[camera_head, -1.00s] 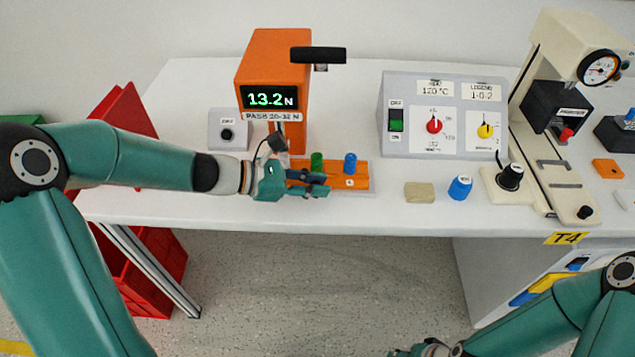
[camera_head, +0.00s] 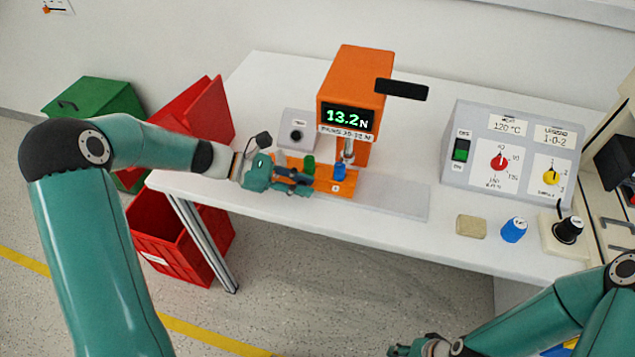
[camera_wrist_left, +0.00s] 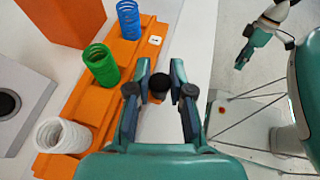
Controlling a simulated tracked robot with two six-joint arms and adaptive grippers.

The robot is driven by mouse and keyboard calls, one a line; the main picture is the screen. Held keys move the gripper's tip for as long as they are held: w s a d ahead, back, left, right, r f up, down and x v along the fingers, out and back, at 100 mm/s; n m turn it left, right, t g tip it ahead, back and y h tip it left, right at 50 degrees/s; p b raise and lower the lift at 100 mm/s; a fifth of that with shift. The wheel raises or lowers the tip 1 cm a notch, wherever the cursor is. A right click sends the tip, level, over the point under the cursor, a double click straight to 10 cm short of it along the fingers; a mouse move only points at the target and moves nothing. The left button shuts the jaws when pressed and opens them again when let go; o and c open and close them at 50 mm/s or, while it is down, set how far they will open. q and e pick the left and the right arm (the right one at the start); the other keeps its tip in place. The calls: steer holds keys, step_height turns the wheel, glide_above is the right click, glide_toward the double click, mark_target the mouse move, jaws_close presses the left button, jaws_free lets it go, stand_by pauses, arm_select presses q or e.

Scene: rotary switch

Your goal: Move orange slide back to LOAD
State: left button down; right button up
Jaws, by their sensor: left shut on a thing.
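The orange slide (camera_head: 345,188) sits on a pale grey rail (camera_head: 400,198) below the orange press (camera_head: 353,75), whose display reads 13.2 N. A green spring (camera_head: 309,165) and a blue spring (camera_head: 340,171) stand on it. The blue one is under or close to the press plunger (camera_head: 348,150). The left wrist view adds a white spring (camera_wrist_left: 63,136) at the slide's near end. My left gripper (camera_head: 306,184) is shut on the slide's black knob (camera_wrist_left: 159,84), seen between its fingers. My right gripper (camera_head: 405,350) is at the bottom edge, partly cut off. I see no LOAD mark.
A grey box with a black knob (camera_head: 297,136) stands behind my left gripper. A red bin (camera_head: 170,240) is on the floor left of the table.

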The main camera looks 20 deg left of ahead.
arm_select(q)
steer(key=a+p, duration=0.1)
steer(key=a, duration=0.6)
steer(key=shift+a+r, duration=0.15)
steer(key=shift+a, duration=0.2)
steer(key=c, duration=1.5)
jaws_free()
steer(key=shift+a, duration=0.1)
steer(key=shift+o, duration=1.1)
steer(key=shift+s+a, duration=0.1)
steer(key=v, duration=1.1)
steer(key=shift+s+a, duration=0.15)
steer(key=shift+a, duration=0.25)
